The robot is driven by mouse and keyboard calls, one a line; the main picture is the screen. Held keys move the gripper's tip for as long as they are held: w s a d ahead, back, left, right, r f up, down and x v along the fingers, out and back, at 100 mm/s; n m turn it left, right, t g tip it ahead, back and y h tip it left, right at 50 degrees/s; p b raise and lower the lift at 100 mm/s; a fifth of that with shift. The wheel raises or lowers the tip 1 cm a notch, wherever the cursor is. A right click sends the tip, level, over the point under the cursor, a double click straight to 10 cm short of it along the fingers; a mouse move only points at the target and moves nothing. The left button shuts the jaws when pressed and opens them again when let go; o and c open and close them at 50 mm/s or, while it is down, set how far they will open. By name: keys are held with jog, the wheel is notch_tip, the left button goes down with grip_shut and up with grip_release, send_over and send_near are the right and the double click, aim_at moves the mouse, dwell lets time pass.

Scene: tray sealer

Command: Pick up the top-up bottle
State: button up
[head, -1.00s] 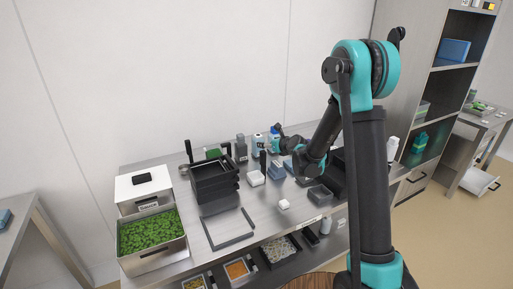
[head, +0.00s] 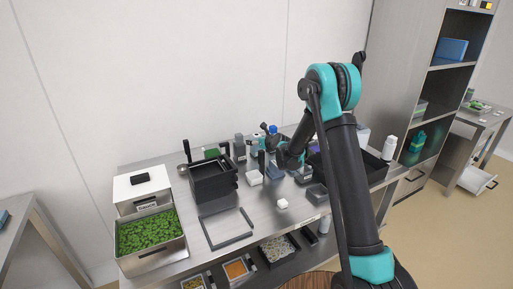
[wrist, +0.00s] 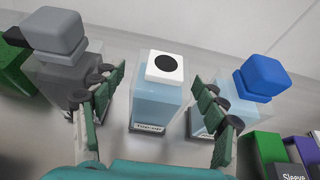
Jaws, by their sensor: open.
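Three square bottles stand in a row in the wrist view. A grey bottle with a grey cap (wrist: 62,55) is on the left, and a light blue bottle with a blue cap (wrist: 255,85) on the right. In the head view, my gripper (head: 268,138) is at the bottles.
A green block (wrist: 12,72) lies left of the bottles, and green and purple boxes (wrist: 268,150) stand close on the right. Stacked black trays (head: 212,180), a white-lidded bin (head: 143,190) and a bin of green leaves (head: 150,235) occupy the bench's left. A wall rises behind.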

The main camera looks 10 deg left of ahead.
jog(key=shift+w+a+f, duration=0.1)
jog(key=shift+w+a, duration=0.1)
jog(key=c, duration=1.4)
